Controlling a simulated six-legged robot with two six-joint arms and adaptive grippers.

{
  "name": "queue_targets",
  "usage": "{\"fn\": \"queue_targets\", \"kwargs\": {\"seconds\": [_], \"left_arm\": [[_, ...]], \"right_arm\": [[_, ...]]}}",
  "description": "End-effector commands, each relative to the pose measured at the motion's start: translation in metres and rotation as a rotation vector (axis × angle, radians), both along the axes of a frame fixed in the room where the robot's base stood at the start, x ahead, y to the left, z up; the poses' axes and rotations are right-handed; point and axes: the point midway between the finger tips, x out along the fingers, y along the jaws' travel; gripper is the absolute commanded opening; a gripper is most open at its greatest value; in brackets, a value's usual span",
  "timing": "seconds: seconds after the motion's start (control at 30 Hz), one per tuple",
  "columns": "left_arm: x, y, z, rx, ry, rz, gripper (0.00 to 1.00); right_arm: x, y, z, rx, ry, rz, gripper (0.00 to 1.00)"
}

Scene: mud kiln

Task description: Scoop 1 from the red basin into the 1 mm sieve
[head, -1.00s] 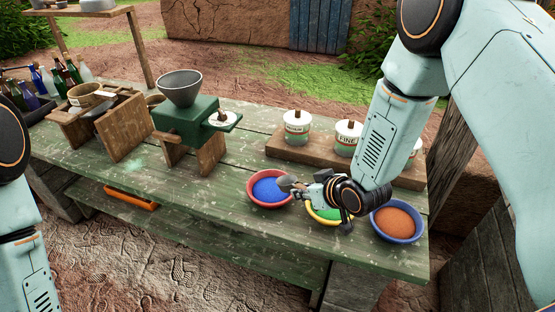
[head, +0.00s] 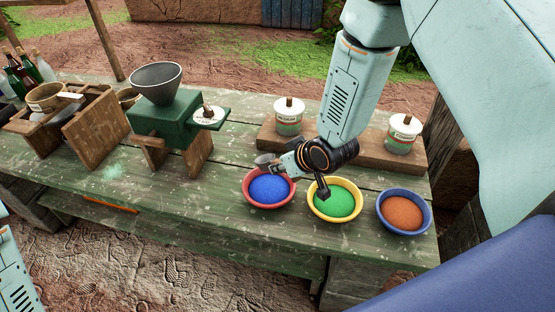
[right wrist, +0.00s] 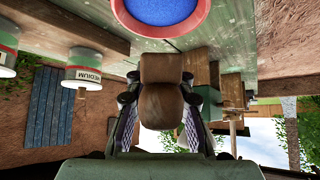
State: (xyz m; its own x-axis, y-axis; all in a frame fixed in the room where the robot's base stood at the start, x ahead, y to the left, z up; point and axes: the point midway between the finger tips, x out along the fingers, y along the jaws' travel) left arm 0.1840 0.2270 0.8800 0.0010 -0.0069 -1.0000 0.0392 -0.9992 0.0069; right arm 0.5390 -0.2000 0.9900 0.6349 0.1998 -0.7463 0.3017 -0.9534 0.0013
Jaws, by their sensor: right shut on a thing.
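The red basin (head: 268,206) stands on the green table and holds blue powder; it also shows at the top of the right wrist view (right wrist: 160,33). My right gripper (head: 287,163) is shut on a scoop (head: 264,160) with a grey bowl. The bowl is above the basin's back edge; its contents cannot be made out. The scoop's brown handle (right wrist: 162,88) is between the fingers in the right wrist view. A round wooden sieve (head: 46,94) sits on a wooden frame at the far left; its mesh size cannot be read. My left gripper is out of view.
A yellow basin (head: 333,218) of green powder and a blue basin (head: 404,229) of orange powder stand to the right. A green mill (head: 163,122) with a grey hopper stands between basins and sieve. Lidded jars (head: 289,117) stand on a board behind. The front table is clear.

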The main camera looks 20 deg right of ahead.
Motion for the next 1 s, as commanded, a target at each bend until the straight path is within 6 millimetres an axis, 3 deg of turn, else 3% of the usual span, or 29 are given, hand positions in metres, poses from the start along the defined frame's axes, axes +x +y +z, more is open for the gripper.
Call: {"fn": "queue_targets", "kwargs": {"seconds": [0.27, 1.0], "left_arm": [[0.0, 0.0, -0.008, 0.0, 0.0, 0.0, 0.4], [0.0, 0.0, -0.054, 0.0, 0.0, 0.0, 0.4]], "right_arm": [[-0.004, -0.002, -0.008, 0.0, 0.0, -0.001, 0.0], [0.001, -0.001, -0.064, 0.0, -0.001, 0.0, 0.0]]}}
